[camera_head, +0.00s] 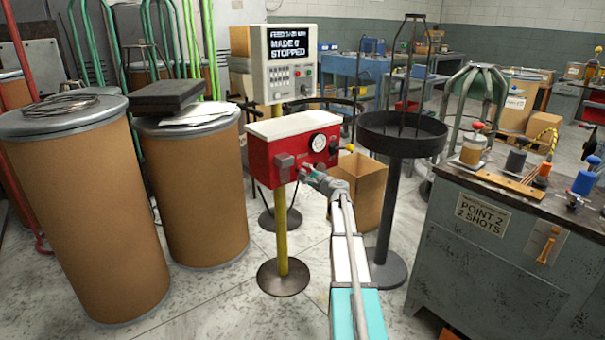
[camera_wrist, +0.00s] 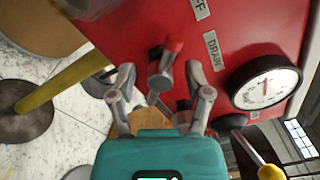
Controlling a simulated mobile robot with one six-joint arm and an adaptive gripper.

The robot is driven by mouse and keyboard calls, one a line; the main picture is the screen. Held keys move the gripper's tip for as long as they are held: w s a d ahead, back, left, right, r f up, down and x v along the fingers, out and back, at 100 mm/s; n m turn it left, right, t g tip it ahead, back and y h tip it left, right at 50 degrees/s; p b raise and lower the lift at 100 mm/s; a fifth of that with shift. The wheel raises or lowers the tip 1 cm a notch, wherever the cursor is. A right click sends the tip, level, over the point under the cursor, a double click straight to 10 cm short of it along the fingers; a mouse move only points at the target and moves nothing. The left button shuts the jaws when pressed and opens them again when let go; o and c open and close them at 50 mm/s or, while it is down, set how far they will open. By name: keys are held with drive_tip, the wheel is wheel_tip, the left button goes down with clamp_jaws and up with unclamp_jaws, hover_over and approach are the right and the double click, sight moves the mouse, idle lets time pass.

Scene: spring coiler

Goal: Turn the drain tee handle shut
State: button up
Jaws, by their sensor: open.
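The red box (camera_head: 292,140) stands on a yellow post and carries a white dial gauge (camera_head: 318,142). In the wrist view its face bears a DRAIN label (camera_wrist: 213,50) and the same gauge (camera_wrist: 265,88). My gripper (camera_wrist: 160,82) is open, one finger on each side of the handle. I cannot tell whether either finger touches it. In the head view my gripper (camera_head: 307,172) is at the box's lower front, and the handle is mostly hidden.
A black round tray on a stand (camera_head: 402,134) is close to the right of my arm. An open cardboard box (camera_head: 363,186) is behind my arm. Brown drums (camera_head: 85,205) stand at the left, a grey workbench (camera_head: 490,265) at the right. A control panel (camera_head: 290,63) reads STOPPED.

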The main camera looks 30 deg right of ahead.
drive_tip(key=s, duration=1.1)
drive_tip(key=shift+s+d, duration=0.2)
drive_tip(key=shift+d, duration=0.2)
drive_tip(key=s+a+f+n+g+y, duration=0.1)
drive_tip(key=a+f+n+g+y, duration=0.2)
drive_tip(key=a, duration=0.7)
drive_tip(key=s+a+f+n+g, duration=0.1)
drive_tip(key=a+f+n+g, duration=0.3)
drive_tip(key=a, duration=0.6)
drive_tip(key=s+a+f+n+g+y, duration=0.15)
drive_tip(key=a+f+n, duration=0.35)
drive_tip(key=a, duration=0.5)
drive_tip(key=s+a+f+n+g+h, duration=0.3)
drive_tip(key=s+a+n+g, duration=0.2)
drive_tip(key=s+a, duration=0.25)
drive_tip(key=s+a+f+n+g+h, duration=0.3)
drive_tip(key=s+a+f+n+g, duration=0.15)
drive_tip(key=s+a, duration=0.35)
wheel_tip(320, 180, up, 36)
drive_tip(key=s+d+p, duration=0.1)
drive_tip(key=p, duration=3.4)
drive_tip(key=shift+r+n+p, duration=0.2)
drive_tip(key=shift+n+p, duration=0.1)
drive_tip(key=shift+n, duration=0.15)
drive_tip(key=shift+s+d, duration=0.1)
